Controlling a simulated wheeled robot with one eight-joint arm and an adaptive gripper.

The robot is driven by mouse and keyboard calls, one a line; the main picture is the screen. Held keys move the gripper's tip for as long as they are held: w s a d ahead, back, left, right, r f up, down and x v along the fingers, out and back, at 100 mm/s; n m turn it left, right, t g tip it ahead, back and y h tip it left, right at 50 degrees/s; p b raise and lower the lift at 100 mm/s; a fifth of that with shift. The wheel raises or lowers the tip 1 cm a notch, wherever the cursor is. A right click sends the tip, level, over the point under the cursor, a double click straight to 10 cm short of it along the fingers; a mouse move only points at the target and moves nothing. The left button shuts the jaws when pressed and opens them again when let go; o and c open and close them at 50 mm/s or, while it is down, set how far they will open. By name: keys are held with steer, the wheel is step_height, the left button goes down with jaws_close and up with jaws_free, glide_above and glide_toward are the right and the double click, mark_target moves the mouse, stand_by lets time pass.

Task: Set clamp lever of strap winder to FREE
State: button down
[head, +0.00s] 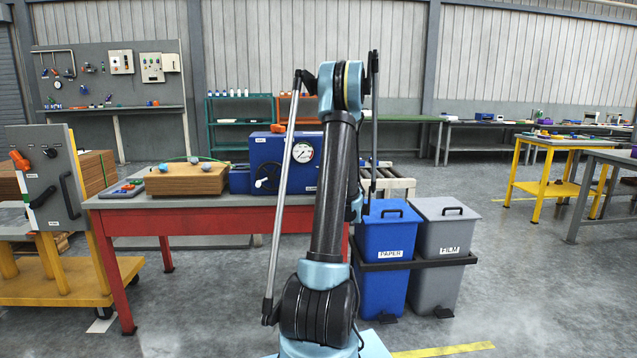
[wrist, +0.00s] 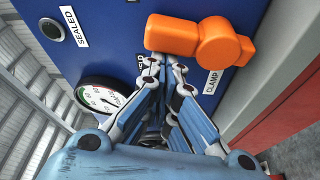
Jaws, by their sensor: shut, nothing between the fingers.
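The orange clamp lever (wrist: 190,38) shows in the wrist view on a blue panel (wrist: 120,55), with a CLAMP label (wrist: 212,82) beside its round hub. Its arm points left from the hub. My gripper (wrist: 165,65) is shut and empty, its fingertips just below the lever's arm. I cannot tell if they touch it. Another label behind the fingers is mostly hidden. In the head view the blue machine (head: 265,152) stands on the red table (head: 190,222). My arm hides my gripper and part of the machine there.
A gauge (wrist: 100,95) and a SEALED label (wrist: 74,26) are on the panel. A cardboard stack (head: 186,180) and a grey tray (head: 122,191) lie on the table. Blue (head: 386,240) and grey (head: 440,245) bins stand to the right. A grey panel (head: 45,180) stands at left.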

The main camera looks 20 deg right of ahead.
steer(key=shift+s+d+r+m+t, duration=0.1)
steer(key=shift+s+d+m+t, duration=0.1)
steer(key=shift+d+m, duration=0.3)
steer(key=shift+s+d+r+m+t, duration=0.1)
steer(key=shift+d+m+t, duration=0.15)
steer(key=shift+m, duration=0.45)
steer(key=shift+d, duration=0.2)
steer(key=shift+a, duration=0.1)
steer(key=s+a, duration=0.2)
steer(key=s, duration=0.7)
steer(key=shift+a, duration=0.4)
steer(key=shift+r, duration=0.2)
